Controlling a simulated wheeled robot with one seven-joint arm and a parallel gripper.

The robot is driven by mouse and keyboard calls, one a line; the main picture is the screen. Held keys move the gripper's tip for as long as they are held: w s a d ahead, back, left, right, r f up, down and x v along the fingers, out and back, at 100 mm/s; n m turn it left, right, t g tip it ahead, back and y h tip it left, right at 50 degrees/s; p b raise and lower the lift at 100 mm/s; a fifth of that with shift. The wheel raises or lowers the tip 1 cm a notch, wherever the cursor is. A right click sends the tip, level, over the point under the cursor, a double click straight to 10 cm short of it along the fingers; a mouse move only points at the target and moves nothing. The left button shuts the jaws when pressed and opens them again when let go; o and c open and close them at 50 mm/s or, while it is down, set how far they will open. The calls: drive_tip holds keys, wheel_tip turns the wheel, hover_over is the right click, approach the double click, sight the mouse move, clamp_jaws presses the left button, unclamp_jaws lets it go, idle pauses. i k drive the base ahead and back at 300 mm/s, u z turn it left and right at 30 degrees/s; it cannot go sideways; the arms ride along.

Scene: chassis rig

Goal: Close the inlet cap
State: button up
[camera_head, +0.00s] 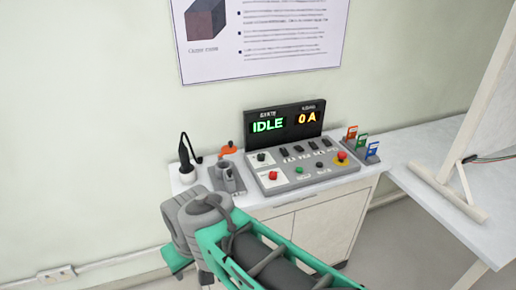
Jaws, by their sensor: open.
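I cannot make out an inlet cap in this view. A control console (285,172) stands on a white cabinet, with a display (284,121) that reads IDLE in green and 0 A in amber. My arm, with grey joints and a green frame, crosses the lower middle in front of the cabinet. Its gripper does not show; a grey joint and a green link at lower left are the farthest parts I can see.
A grey fixture (228,180), a black upright object (185,168) with a cable and a small orange item (229,149) stand left of the console. Several coloured tags stand at its right. A pale bench (425,160) carries a tall white panel (484,110).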

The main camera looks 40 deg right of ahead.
sight(230, 149)
drive_tip(key=z, duration=0.35)
drive_tip(key=k, duration=1.3)
drive_tip(key=z, duration=0.1)
drive_tip(key=i, duration=0.65)
drive_tip(key=z, duration=0.7)
drive_tip(key=i, duration=0.9)
drive_tip(key=u, duration=0.85)
drive_tip(key=i, duration=0.55)
drive_tip(key=u, duration=0.5)
